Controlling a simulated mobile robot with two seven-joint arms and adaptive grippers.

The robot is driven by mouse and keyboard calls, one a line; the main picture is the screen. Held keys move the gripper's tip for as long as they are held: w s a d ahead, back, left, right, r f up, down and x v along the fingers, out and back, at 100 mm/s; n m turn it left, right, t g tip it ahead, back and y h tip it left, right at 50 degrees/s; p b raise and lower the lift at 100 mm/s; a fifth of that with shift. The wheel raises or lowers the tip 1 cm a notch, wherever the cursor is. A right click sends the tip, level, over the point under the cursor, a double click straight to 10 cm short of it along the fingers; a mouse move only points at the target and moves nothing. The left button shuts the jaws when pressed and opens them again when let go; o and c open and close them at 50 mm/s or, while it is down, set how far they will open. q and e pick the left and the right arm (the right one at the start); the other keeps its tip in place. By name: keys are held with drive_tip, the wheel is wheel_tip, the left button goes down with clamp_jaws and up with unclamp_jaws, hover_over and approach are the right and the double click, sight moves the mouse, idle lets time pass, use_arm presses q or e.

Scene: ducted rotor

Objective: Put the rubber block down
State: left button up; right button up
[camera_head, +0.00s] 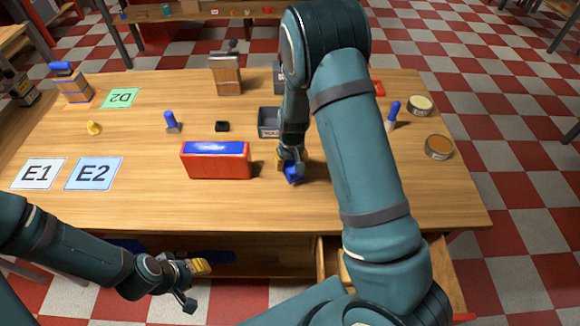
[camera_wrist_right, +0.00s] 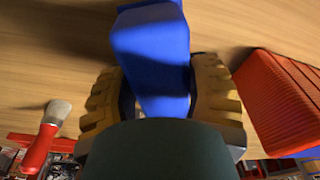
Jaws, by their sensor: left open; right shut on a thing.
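The rubber block (camera_head: 293,173) is blue and sits between the fingers of my right gripper (camera_head: 287,163), just right of the red box. In the right wrist view the block (camera_wrist_right: 152,60) fills the space between the ridged yellow pads of my right gripper (camera_wrist_right: 160,95), which is shut on it. The block is close over the wooden table (camera_head: 240,205); I cannot tell whether it touches the wood. My left gripper (camera_head: 192,283) is open and empty, low in front of the table's front edge.
A red box with a blue top (camera_head: 215,170) stands left of the block and also shows in the right wrist view (camera_wrist_right: 285,100). A grey bin (camera_head: 269,122) stands behind. Marked cards E1 (camera_head: 37,174) and E2 (camera_head: 93,174) lie at left. The table front is mostly clear.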

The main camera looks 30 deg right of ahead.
wheel_tip(320, 180, down, 3)
drive_tip(key=shift+w+r, duration=0.1)
drive_tip(key=shift+r, duration=0.05)
drive_tip(key=shift+r, duration=0.1)
drive_tip(key=o, duration=1)
drive_tip(key=shift+f+b, duration=0.2)
drive_tip(key=shift+b, duration=0.1)
drive_tip(key=shift+r, duration=0.1)
